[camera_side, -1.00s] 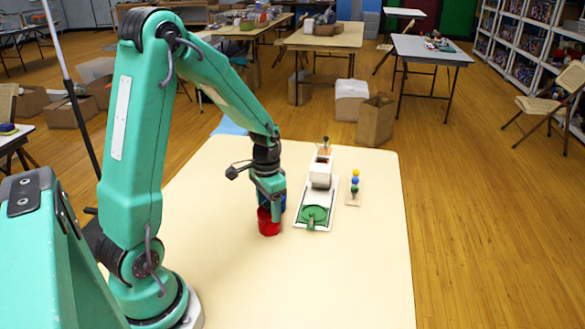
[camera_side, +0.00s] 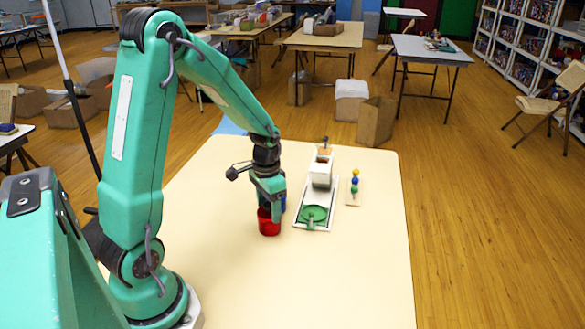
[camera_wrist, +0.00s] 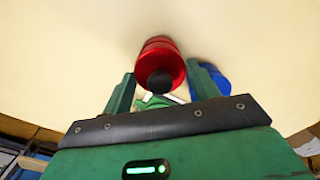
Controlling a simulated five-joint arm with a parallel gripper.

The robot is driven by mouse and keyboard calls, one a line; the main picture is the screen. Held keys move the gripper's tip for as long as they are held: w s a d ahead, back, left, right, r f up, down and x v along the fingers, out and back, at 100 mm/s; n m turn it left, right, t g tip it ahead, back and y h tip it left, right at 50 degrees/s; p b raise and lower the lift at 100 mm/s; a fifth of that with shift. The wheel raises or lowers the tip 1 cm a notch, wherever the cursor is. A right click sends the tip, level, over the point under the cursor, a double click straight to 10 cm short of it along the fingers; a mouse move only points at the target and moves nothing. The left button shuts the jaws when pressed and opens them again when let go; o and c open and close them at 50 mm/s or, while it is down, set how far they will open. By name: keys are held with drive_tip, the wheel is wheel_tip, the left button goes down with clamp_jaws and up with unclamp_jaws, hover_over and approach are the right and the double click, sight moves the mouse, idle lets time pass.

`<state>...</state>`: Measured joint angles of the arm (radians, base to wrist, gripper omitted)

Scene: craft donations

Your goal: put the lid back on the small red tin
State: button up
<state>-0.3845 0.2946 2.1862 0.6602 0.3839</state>
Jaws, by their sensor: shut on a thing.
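The small red tin (camera_side: 269,227) stands upright on the cream table, directly below my gripper (camera_side: 268,206). In the wrist view the tin's ribbed red side (camera_wrist: 158,43) shows beyond a round red lid with a dark knob (camera_wrist: 160,82). My gripper (camera_wrist: 162,88) has one finger on each side of this lid and is shut on it. The lid is over the tin's top; I cannot tell if it is seated or slightly above. The fingertips partly hide the tin's top in the side view.
A blue container (camera_wrist: 211,78) stands close to the tin, mostly hidden behind my gripper in the side view. The table's front is clear.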

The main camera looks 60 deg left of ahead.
idle(0.8)
drive_tip(key=o, duration=1.4)
drive_tip(key=shift+c, duration=0.2)
drive_tip(key=shift+r, duration=0.1)
drive_tip(key=shift+r, duration=3.4)
clamp_jaws()
